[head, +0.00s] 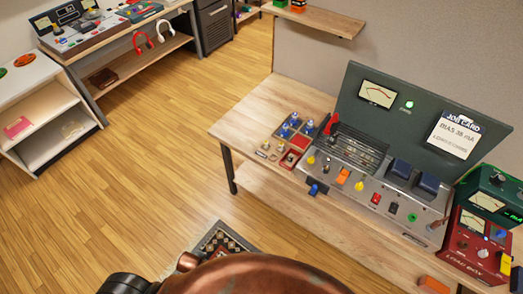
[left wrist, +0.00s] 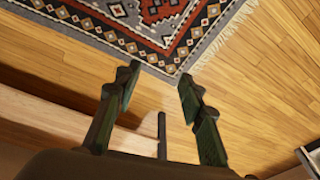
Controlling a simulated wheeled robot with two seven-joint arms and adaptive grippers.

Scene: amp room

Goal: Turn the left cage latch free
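The amp (head: 385,205) lies on the wooden bench with its dark green panel (head: 420,115) standing up behind. A black slatted cage (head: 357,150) covers its rear left part. A red lever-like part (head: 331,124) stands at the cage's back left corner, and a yellow knob (head: 311,160) sits near its front left. I cannot tell which small part is the left latch. My left gripper (left wrist: 158,82) is open and empty in the left wrist view, above the floor and a patterned rug (left wrist: 140,25). Neither gripper shows in the head view.
A tray of blue-topped tubes (head: 288,130) stands left of the amp. A red load box (head: 475,240) and a green meter (head: 493,190) stand at its right. The wooden bench (head: 248,115) has bare room at its left. Open floor (head: 150,160) lies left of it.

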